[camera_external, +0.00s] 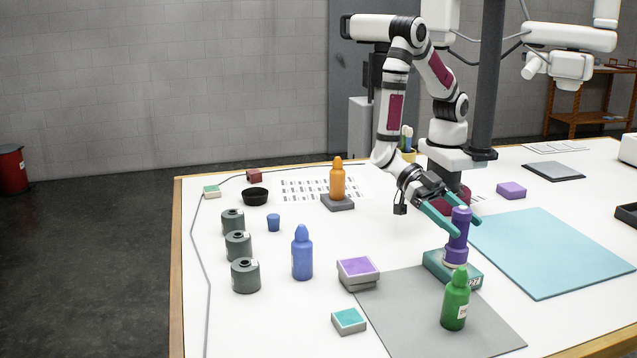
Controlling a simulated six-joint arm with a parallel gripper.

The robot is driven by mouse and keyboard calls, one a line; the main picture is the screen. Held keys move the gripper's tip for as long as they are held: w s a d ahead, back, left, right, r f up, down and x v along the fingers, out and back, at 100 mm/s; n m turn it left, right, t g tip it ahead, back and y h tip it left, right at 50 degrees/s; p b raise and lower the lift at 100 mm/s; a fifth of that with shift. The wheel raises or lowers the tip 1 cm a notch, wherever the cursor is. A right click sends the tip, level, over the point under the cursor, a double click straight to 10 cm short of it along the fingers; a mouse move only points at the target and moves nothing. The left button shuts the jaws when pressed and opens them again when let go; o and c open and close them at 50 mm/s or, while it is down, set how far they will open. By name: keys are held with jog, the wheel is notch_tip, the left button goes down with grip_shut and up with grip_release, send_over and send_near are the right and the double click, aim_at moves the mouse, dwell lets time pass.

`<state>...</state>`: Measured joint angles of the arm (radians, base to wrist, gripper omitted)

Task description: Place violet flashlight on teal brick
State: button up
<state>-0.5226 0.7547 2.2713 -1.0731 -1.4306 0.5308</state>
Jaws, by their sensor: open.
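The violet flashlight (457,238) stands upright on the teal brick (436,267), at the far edge of the grey mat. The flashlight's base appears to rest on the brick's top. My gripper (447,219) has teal fingers and reaches in from the upper left. Its fingers are open around the upper part of the flashlight, one on each side. I cannot tell whether either finger touches it.
A green bottle (455,303) stands just in front of the brick on the grey mat (405,315). A purple-topped box (357,272) and a blue bottle (302,254) stand to the left. The teal mat (548,252) at right is clear.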

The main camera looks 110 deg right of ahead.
jog(key=v, duration=1.2)
jog(key=w+d+r+m+t+h, duration=0.25)
jog(key=w+d+m+t, duration=0.25)
jog(key=w+t, duration=0.3)
jog(key=w+d+r+m+t+h, duration=0.1)
jog(key=w+d+m+t+h, duration=0.4)
jog(key=w, duration=0.5)
jog(key=d+r+m+t+h, duration=0.15)
jog(key=d+m+h, duration=0.3)
jog(key=d, duration=0.55)
jog(key=s+d+r+m+g+h, duration=0.1)
jog(key=s+d+m+g+h, duration=0.35)
jog(key=s+m, duration=0.75)
jog(key=s+a+m+g+y, duration=0.1)
jog(key=s+a+g+y, duration=0.1)
jog(key=s, duration=0.5)
jog(key=s+a+r+g+y, duration=0.1)
jog(key=s+a+g+y, duration=0.1)
jog(key=s, duration=0.5)
jog(key=shift+s+a+m+g+y, duration=0.2)
jog(key=shift+s+m+g+y, duration=0.15)
jog(key=shift+y, duration=0.4)
